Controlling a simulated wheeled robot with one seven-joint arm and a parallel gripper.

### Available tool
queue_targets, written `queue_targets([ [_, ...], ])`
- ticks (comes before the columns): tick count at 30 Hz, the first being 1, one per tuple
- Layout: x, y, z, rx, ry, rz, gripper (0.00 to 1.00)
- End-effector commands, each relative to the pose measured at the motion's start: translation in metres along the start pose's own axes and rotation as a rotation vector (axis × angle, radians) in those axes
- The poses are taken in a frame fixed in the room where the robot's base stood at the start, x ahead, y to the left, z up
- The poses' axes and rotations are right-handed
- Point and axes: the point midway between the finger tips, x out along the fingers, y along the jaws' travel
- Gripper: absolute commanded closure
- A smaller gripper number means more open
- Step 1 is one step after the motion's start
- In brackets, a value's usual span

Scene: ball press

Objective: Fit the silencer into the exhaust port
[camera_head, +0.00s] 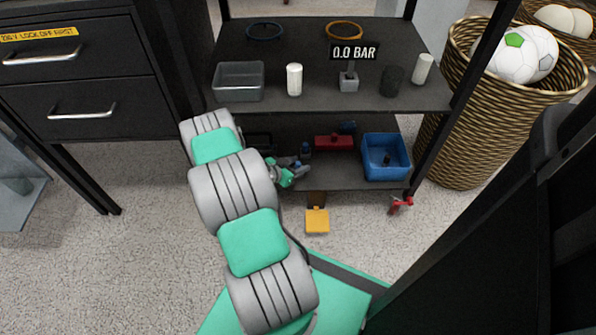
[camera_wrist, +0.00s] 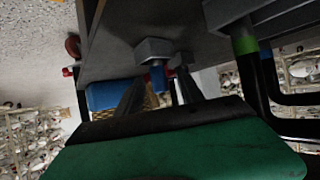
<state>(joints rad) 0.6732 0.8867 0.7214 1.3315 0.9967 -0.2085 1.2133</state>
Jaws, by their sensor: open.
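My gripper (camera_head: 296,172) is at the lower shelf, low between the shelves. In the wrist view my open gripper (camera_wrist: 158,88) has its two dark fingers apart, with a short blue cylinder (camera_wrist: 158,78) on a grey block (camera_wrist: 153,49) showing between them. I cannot tell whether either finger touches it. I cannot tell for certain which part is the silencer or which opening is the exhaust port.
A red block (camera_head: 333,142) and a blue bin (camera_head: 386,157) are right of my gripper. Black tubes with green and blue bands (camera_wrist: 246,45) stand close at right in the wrist view. The upper shelf (camera_head: 320,98) is overhead, holding a 0.0 BAR display (camera_head: 354,52).

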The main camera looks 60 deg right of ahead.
Motion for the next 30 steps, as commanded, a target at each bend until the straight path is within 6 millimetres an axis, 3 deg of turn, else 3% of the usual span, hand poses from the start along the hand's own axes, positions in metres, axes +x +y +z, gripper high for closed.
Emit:
queue_targets([
  [6,0.0015,-0.0001,-0.0015,0.001,0.0,0.0,0.55],
  [22,0.0017,0.0005,-0.0016,0.002,-0.001,0.002,0.99],
  [30,0.0016,0.0005,-0.0015,0.002,-0.001,0.002,1.0],
])
